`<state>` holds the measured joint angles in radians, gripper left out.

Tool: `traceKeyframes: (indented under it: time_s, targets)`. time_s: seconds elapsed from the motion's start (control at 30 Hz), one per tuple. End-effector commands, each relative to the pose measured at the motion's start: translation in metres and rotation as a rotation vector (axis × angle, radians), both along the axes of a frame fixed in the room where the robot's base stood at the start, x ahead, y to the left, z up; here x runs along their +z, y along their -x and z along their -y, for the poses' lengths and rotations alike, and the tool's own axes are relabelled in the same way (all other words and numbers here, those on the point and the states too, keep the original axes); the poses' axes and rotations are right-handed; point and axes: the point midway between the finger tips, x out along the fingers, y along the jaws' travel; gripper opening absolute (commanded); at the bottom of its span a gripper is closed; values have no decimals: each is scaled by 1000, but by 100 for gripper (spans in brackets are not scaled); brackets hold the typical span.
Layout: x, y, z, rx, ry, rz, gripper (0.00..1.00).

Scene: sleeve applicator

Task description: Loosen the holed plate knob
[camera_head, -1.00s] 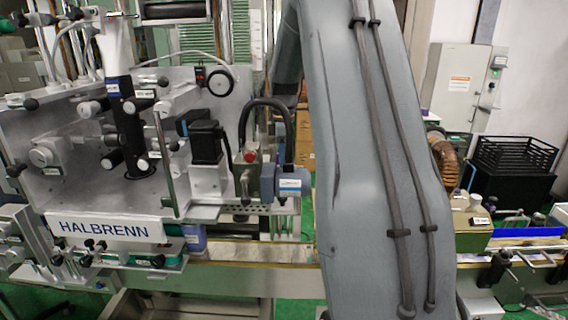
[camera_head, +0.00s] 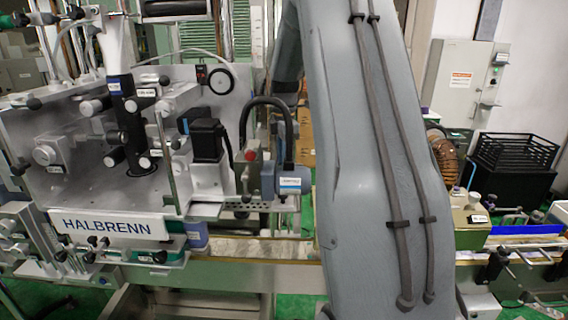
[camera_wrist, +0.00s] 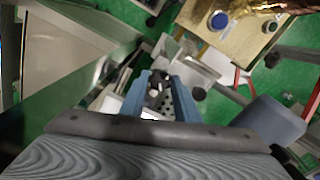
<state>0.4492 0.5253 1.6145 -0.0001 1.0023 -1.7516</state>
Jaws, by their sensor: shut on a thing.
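In the wrist view, my gripper (camera_wrist: 159,92) has its two blue fingers on either side of a small dark knob (camera_wrist: 157,88). The gripper is shut on this knob. A pale plate with dark holes (camera_wrist: 160,106) shows between the fingers, just below the knob; much of it is hidden by the fingers.
The HALBRENN machine (camera_head: 115,226) fills the left, with several knobs and rollers. The conveyor (camera_head: 260,250) runs to the right behind my arm. A yellowish box with caps (camera_head: 470,236) stands right of my arm.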

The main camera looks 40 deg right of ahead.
Motion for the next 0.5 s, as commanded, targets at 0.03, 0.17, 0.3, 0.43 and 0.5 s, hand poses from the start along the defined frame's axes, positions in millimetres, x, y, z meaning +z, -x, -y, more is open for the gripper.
traceKeyframes:
  time_s: [0.03, 0.17, 0.3, 0.43, 0.5]
  targets:
    - [2, -1, 0, 0, 1, 4, 6]
    - [2, -1, 0, 0, 1, 4, 47]
    - [1, -1, 0, -1, 1, 2, 47]
    - [1, 0, 0, -1, 1, 2, 47]
    - [3, -1, 0, -1, 1, 2, 47]
